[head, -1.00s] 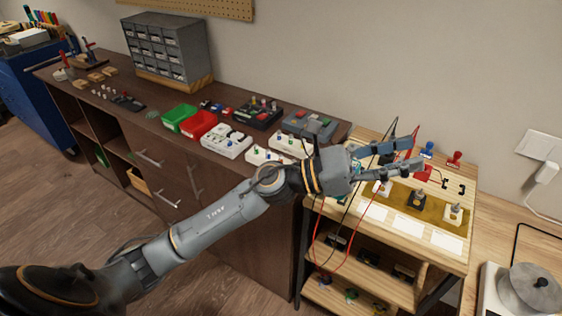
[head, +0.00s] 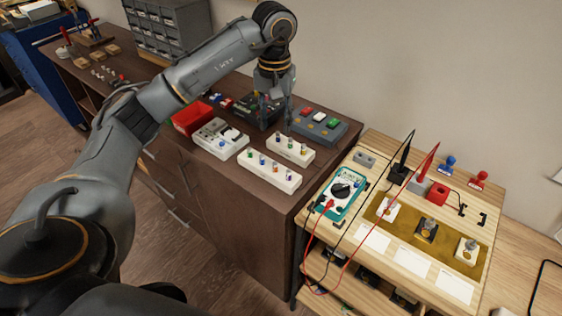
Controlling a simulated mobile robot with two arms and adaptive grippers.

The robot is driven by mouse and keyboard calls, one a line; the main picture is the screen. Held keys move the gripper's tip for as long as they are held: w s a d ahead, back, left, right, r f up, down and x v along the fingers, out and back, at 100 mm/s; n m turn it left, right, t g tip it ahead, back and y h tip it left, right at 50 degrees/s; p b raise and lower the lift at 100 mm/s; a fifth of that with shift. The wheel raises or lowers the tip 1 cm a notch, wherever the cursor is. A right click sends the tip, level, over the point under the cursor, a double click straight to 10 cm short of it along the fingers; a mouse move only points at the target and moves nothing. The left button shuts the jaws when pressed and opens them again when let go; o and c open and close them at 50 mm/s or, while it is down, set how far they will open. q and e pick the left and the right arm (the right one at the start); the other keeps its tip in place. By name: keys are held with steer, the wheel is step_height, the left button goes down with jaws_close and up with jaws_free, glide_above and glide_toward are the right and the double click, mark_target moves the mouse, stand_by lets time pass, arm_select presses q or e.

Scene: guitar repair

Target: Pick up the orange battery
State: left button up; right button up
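My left gripper (head: 275,112) points down over the dark cabinet top, near the black tray and behind the white holders. Its fingers look apart, with nothing visible held between them. Each carries a row of small upright coloured cylinders. My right gripper is not in view.
Beside the holders are a white box with round fittings (head: 221,139), a red bin (head: 191,119), a black tray (head: 252,107) and a grey box with coloured buttons (head: 320,127). A teal multimeter (head: 343,191) with leads lies on the wooden bench (head: 372,160) at right.

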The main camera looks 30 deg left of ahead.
mark_target(275, 162)
arm_select(q)
steer(key=f, duration=0.4)
steer(key=f+p, duration=0.1)
steer(key=f, duration=0.1)
steer(key=shift+s, duration=0.35)
steer(key=shift+w+f, duration=0.1)
steer(key=shift+f, duration=0.25)
steer(key=shift+f+p, duration=0.45)
steer(key=shift+f, duration=0.1)
steer(key=f, duration=0.1)
steer(key=f+p, duration=0.1)
steer(key=f, duration=0.1)
steer(key=shift+s+f, duration=0.2)
steer(key=shift+f, duration=0.35)
steer(key=shift+c, duration=0.4)
steer(key=c, duration=0.7)
jaws_close()
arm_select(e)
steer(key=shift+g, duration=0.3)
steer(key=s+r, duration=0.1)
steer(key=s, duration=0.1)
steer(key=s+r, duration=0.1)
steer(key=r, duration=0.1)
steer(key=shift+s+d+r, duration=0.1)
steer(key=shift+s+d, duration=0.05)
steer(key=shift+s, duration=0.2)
